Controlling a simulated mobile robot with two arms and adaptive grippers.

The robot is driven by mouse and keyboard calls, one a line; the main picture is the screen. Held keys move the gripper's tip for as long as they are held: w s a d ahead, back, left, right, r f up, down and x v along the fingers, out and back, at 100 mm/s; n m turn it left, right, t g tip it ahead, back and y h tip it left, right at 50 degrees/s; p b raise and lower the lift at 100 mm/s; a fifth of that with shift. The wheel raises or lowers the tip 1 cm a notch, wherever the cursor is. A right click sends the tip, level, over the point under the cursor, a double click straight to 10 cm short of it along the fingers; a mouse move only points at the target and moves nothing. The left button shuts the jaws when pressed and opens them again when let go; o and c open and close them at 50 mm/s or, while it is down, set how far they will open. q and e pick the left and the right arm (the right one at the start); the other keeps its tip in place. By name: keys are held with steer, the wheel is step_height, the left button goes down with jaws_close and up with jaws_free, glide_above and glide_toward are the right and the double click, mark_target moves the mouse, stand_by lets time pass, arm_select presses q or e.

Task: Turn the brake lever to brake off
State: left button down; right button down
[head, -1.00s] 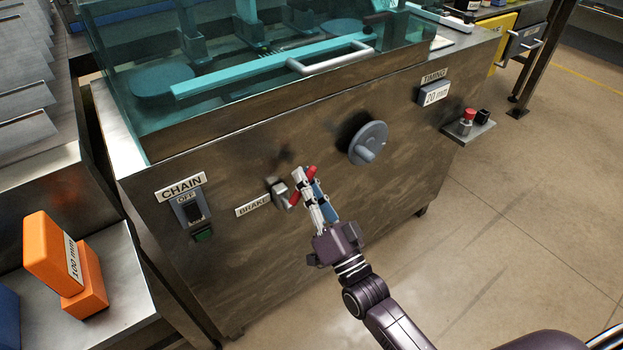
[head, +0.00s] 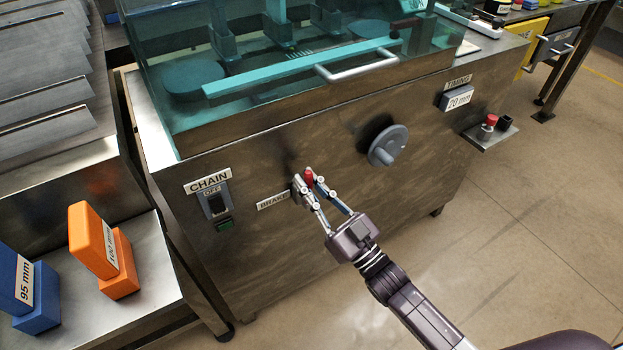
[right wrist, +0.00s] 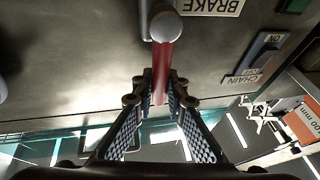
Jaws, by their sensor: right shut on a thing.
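The brake lever has a red handle (head: 309,178) on a grey hub (head: 298,188), just right of the BRAKE label (head: 273,200) on the machine front. My right gripper (head: 312,186) is at the handle, a finger on either side. In the right wrist view the red handle (right wrist: 161,72) runs from its round grey hub (right wrist: 165,24) down between the fingertips of the right gripper (right wrist: 160,82), which is shut on it. That view is upside down, with the BRAKE label (right wrist: 210,5) at the top. My left gripper is not in view.
A grey crank wheel (head: 388,146) is right of the lever. The CHAIN switch (head: 213,200) is left of it. A red button (head: 491,120) sits on a bracket at the right. Orange (head: 101,245) and blue (head: 30,290) blocks stand on the left shelf. The front floor is clear.

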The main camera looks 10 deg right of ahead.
steer(key=shift+f, duration=0.15)
steer(key=c, duration=1.9)
jaws_free()
steer(key=shift+a, duration=0.1)
steer(key=v, duration=1.2)
